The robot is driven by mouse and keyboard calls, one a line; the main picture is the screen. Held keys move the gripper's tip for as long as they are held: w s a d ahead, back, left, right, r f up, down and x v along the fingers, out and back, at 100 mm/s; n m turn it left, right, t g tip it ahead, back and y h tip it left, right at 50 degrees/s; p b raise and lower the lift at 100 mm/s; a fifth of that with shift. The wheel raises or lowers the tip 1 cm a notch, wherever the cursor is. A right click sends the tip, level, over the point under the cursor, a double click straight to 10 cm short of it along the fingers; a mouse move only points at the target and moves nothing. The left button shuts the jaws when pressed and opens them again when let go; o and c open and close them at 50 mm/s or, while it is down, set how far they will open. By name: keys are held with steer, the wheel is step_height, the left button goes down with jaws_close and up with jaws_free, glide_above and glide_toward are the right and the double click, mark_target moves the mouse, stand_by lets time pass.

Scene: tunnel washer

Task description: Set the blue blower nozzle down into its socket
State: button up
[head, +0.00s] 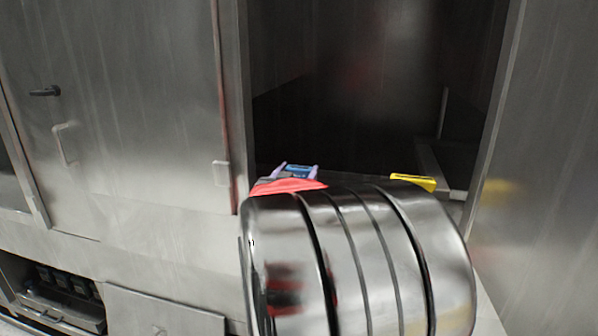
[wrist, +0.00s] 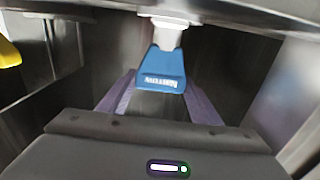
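The blue blower nozzle (wrist: 163,70) shows in the wrist view as a flared blue piece with pale lettering and a whitish neck above it. My gripper (wrist: 160,85) has its two purple fingers on either side of the nozzle, apparently touching it. In the head view the blue nozzle (head: 298,171) shows small between the purple fingertips of my gripper (head: 297,173), in front of the dark opening. My own arm hides what lies below. I cannot make out the socket in either view.
A dark open bay (head: 350,95) lies between steel walls. A yellow piece (head: 413,182) sits at its lower right edge; a yellow part also shows in the wrist view (wrist: 8,53). A closed steel door (head: 120,100) with handles stands at left. A steel bar (wrist: 240,14) crosses above the nozzle.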

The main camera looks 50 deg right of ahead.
steer(key=o, duration=0.5)
steer(key=v, duration=1.3)
steer(key=shift+s+a, duration=0.2)
steer(key=shift+a, duration=0.15)
steer(key=shift+d, duration=0.1)
steer(key=x, duration=1)
steer(key=shift+d, duration=0.4)
steer(key=shift+w+d, duration=0.35)
steer(key=shift+d, duration=0.25)
